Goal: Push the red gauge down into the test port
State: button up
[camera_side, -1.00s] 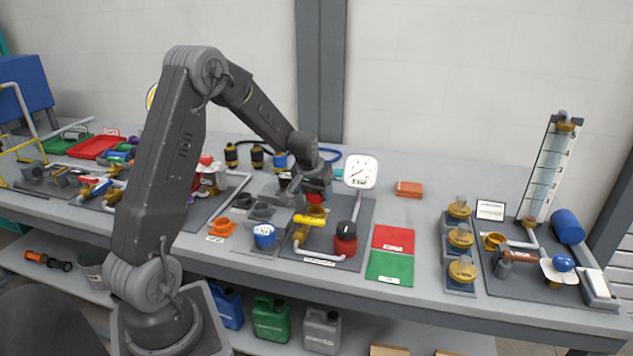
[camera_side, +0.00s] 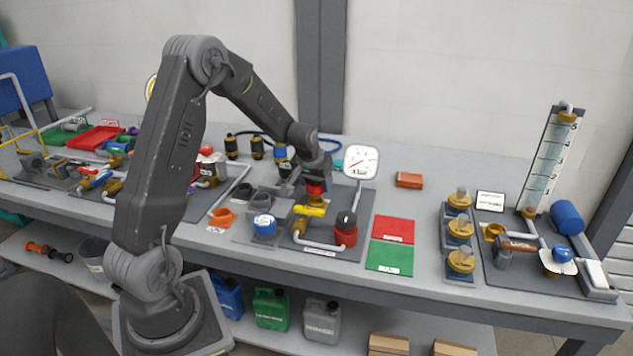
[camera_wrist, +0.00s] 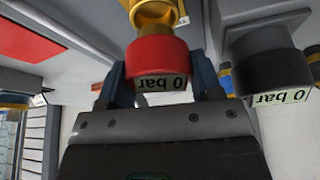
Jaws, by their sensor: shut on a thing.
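The red gauge (camera_wrist: 158,58) is between the two fingers of my gripper (camera_wrist: 165,82) in the wrist view, with a "0 bar" label on its side. My gripper (camera_side: 314,180) is shut on it. In the side view the red gauge (camera_side: 315,189) shows just under the gripper, above the yellow valve (camera_side: 311,211) on the pump skid. Brass-coloured fitting (camera_wrist: 150,12) meets the far end of the gauge in the wrist view. The join is partly hidden, so I cannot tell how deep the gauge sits in the test port.
A dark "0 bar" gauge (camera_wrist: 268,68) is close beside the gripper in the wrist view. A red pump body with a black top (camera_side: 346,229) stands right of the valve. A blue-topped part (camera_side: 264,224) stands to the left. Red (camera_side: 393,230) and green (camera_side: 389,258) mats lie right.

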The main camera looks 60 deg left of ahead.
jog(key=shift+f, duration=1.75)
dwell(0.4)
jog(key=o, duration=1.2)
jog(key=shift+r, duration=0.1)
jog(key=v, duration=1.3)
jog(key=s+d+r+m, duration=0.25)
jog(key=d+r, duration=0.25)
jog(key=d, duration=0.3)
jog(key=s+d+r+m+t+h, duration=0.1)
jog(key=s+d+r+m, duration=0.3)
jog(key=s+d, duration=1.2)
jog(key=shift+s+d+t+h, duration=0.25)
jog(key=shift+d+t+h, duration=0.15)
jog(key=shift+h, duration=0.4)
